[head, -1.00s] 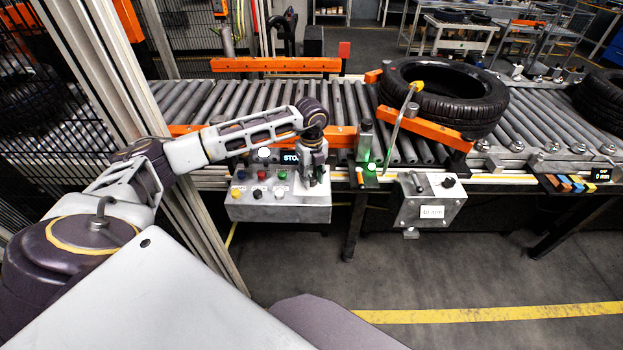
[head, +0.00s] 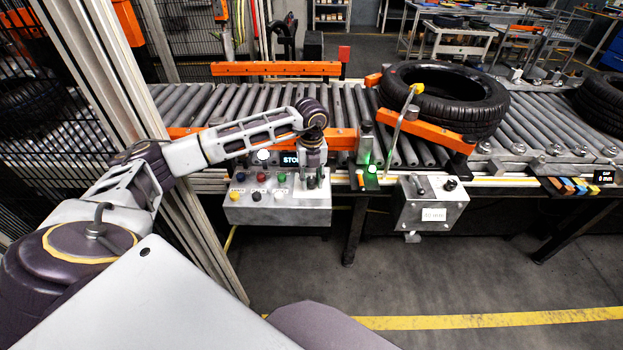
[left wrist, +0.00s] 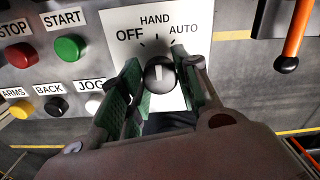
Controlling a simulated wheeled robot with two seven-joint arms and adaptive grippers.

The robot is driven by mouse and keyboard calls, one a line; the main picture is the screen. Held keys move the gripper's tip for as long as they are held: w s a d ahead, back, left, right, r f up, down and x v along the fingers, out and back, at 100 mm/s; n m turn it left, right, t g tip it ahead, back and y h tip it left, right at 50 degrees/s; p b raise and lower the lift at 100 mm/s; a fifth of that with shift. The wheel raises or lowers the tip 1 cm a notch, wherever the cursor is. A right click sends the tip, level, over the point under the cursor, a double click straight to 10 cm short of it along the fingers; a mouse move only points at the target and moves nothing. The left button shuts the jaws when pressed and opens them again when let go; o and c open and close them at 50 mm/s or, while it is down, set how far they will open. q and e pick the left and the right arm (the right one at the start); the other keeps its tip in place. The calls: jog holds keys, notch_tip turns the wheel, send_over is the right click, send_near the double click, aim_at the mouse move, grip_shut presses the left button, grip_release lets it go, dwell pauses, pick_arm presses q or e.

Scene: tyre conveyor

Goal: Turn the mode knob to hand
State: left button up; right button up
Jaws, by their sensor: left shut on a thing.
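The black mode knob (left wrist: 160,74) sits on a white plate (left wrist: 116,20) marked OFF, HAND and AUTO. Its white line points up, roughly toward HAND. My left gripper (left wrist: 165,88) has its green-padded fingers on either side of the knob and is shut on it. In the head view, my left gripper (head: 312,178) points down at the right end of the grey control box (head: 285,214) and hides the knob. My right gripper is not in view.
Red (left wrist: 20,55) and green (left wrist: 70,48) buttons and several others lie left of the knob. An orange lever (left wrist: 297,35) stands to the right. Behind the box runs a roller conveyor (head: 345,105) with a tyre (head: 455,95). A second box (head: 432,208) hangs at right.

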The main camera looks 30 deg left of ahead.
aim_at(312, 180)
pick_arm(q)
jog(key=o, duration=1.1)
jog(key=shift+c, duration=0.2)
jog(key=shift+r, duration=0.1)
notch_tip(312, 180, up, 12)
dwell(0.5)
